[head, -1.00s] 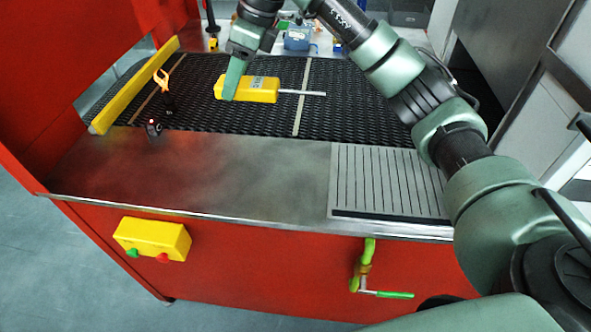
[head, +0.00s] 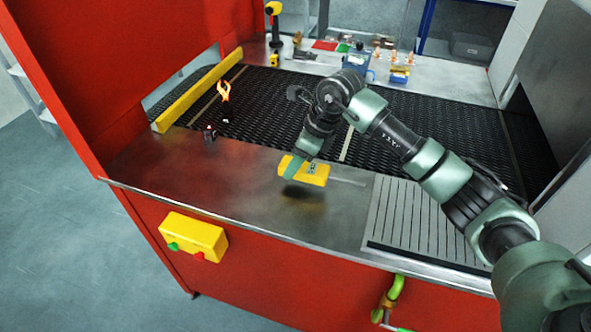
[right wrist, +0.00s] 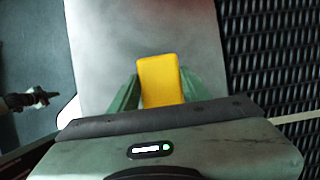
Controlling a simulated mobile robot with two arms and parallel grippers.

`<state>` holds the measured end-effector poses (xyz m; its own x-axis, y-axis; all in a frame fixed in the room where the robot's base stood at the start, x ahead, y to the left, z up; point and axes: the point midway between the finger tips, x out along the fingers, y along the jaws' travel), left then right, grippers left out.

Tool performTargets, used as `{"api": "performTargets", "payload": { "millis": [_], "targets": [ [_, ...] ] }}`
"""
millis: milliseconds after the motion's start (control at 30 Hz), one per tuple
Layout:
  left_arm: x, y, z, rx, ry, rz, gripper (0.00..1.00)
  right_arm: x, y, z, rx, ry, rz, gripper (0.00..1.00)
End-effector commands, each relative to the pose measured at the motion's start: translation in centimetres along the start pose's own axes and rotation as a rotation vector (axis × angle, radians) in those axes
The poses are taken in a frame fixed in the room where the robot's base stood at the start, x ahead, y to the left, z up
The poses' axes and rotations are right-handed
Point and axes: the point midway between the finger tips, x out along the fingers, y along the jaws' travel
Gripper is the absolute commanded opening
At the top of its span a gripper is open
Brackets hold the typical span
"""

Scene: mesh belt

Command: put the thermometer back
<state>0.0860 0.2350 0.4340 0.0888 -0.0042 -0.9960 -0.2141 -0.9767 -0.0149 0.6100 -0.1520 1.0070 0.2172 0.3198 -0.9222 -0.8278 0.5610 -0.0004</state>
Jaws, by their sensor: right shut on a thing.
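The thermometer has a yellow body (head: 307,170) with a small display and a thin metal probe pointing right in the head view. My right gripper (head: 292,168) is shut on the yellow body. It holds the thermometer above the bare steel shelf in front of the belt, with a dark shadow beneath it. In the right wrist view the yellow body (right wrist: 160,80) sits between the green fingers, over the grey steel surface. My left gripper is not in view in the head view.
The black mesh belt (head: 420,122) lies behind, with a yellow rail (head: 199,90) at its left. An orange clamp-like item (head: 223,91) and a small dark box (head: 210,134) stand at the left. A slotted grate (head: 408,218) is at right. The front left steel shelf (head: 180,170) is clear.

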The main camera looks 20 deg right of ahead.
Motion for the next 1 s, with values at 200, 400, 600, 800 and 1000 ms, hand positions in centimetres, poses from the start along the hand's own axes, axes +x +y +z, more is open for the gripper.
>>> {"api": "performTargets", "payload": {
  "millis": [200, 400, 600, 800, 1000],
  "targets": [
    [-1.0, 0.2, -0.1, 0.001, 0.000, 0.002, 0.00, 2.9, 0.1, -1.3, 0.003, 0.003, 0.003, 0.00],
    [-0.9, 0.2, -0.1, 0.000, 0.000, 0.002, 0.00, 3.4, 0.0, -1.4, 0.000, -0.001, 0.000, 0.00],
    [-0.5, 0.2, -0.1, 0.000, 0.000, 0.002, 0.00, 3.8, 0.0, -1.6, 0.000, 0.000, 0.000, 0.00],
    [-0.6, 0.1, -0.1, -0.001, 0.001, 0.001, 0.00, 3.7, 0.0, -1.6, 0.001, 0.001, 0.001, 0.69],
    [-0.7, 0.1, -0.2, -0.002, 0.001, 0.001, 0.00, 3.6, 0.0, -1.6, 0.001, 0.001, 0.001, 0.69]
  ]
}}
